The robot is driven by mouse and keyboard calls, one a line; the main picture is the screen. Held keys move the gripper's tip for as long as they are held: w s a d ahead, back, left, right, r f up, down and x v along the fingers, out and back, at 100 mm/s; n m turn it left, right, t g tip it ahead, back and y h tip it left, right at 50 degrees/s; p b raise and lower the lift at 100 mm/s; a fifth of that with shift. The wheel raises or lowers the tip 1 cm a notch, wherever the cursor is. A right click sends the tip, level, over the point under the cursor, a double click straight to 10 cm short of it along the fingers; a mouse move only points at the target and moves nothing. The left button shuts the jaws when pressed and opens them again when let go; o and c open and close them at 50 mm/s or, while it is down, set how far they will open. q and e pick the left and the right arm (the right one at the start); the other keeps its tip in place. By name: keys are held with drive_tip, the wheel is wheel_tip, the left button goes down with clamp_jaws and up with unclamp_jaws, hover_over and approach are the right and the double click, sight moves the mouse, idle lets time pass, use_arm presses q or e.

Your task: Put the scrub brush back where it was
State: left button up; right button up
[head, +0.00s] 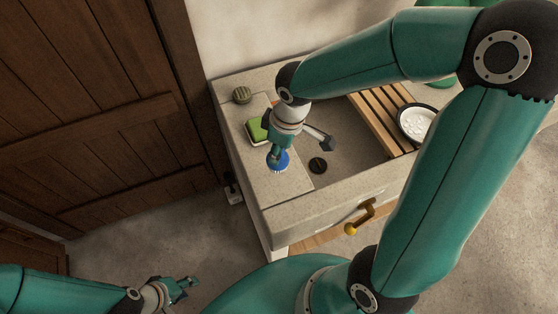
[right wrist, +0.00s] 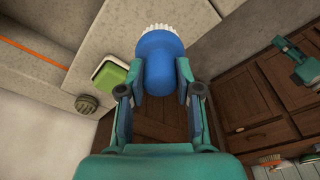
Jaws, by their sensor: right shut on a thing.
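The scrub brush (head: 281,163) has a blue knob-like body and white bristles. My right gripper (head: 273,157) is shut on it, over the left ledge of the stone sink (head: 290,187). In the right wrist view the brush (right wrist: 158,65) sits between the two fingers of the right gripper (right wrist: 160,88), its bristles at the top of the picture. I cannot tell whether the bristles touch the ledge. My left gripper (head: 185,288) is open and empty, low at the left, away from the sink.
A green sponge in a pale dish (head: 257,130) and a round ribbed scrubber (head: 242,95) are on the ledge behind the brush. The basin has a dark drain (head: 318,165). A brass tap (head: 357,219) is at the front.

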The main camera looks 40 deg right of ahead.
sight(285, 160)
drive_tip(key=shift+s+f+b, duration=0.1)
drive_tip(key=shift+f+b, duration=0.25)
drive_tip(key=shift+f, duration=2.75)
drive_tip(key=shift+f, duration=0.15)
drive_tip(key=o, duration=1.1)
drive_tip(key=r, duration=0.3)
drive_tip(key=s+r, duration=0.1)
drive_tip(key=r, duration=0.3)
drive_tip(key=r+p, duration=0.1)
drive_tip(key=r, duration=0.2)
drive_tip(key=shift+s+d+r, duration=0.15)
drive_tip(key=shift+d+r, duration=0.2)
drive_tip(key=shift+d, duration=0.05)
drive_tip(key=shift+s+r, duration=0.15)
drive_tip(key=shift+r, duration=0.6)
